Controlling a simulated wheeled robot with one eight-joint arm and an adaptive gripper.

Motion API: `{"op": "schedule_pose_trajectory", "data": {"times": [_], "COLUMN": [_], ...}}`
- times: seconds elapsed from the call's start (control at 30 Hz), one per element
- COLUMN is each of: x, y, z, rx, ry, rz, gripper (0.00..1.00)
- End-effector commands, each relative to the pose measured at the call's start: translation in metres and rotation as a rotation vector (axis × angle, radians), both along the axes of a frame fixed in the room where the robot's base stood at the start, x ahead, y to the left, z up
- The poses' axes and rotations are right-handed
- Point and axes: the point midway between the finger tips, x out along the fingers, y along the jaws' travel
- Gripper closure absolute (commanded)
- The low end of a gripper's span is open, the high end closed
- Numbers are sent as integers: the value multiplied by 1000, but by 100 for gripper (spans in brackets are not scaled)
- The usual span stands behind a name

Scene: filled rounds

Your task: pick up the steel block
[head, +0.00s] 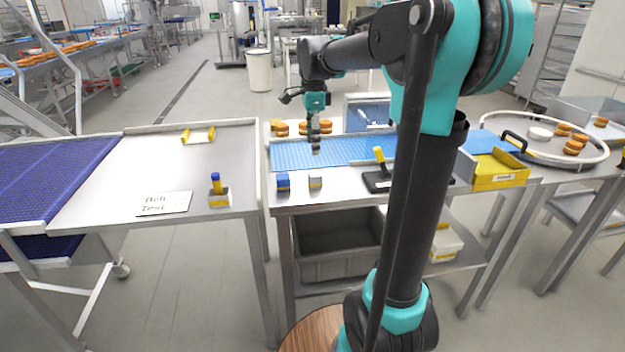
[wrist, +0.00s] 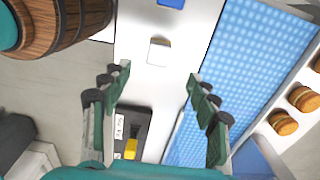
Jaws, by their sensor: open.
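The steel block (head: 315,182) is a small grey block with a pale top, standing near the front edge of the middle metal table. It also shows in the wrist view (wrist: 158,52), just beyond the fingertips and between them from side to side. My gripper (head: 316,146) hangs above the blue mat, behind the block in the head view. In the wrist view my gripper (wrist: 157,76) has its fingers spread wide with nothing between them. It does not touch the block.
A blue block (head: 283,181) stands left of the steel block. A black holder with a yellow handle (head: 380,156) is to the right. Behind are the blue textured mat (head: 340,150) and several round buns (head: 282,129). A yellow bin (head: 498,180) stands at the table's right.

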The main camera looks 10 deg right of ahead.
Motion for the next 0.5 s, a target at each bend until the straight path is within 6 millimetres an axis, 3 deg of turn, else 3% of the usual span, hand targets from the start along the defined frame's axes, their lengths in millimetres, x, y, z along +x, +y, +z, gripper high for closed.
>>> {"op": "schedule_pose_trajectory", "data": {"times": [0.3, 0.5], "x": [0, 0], "y": [0, -1], "z": [-58, -71], "rx": [0, 0], "ry": [0, -1], "rz": [1, 1], "gripper": [40, 40]}}
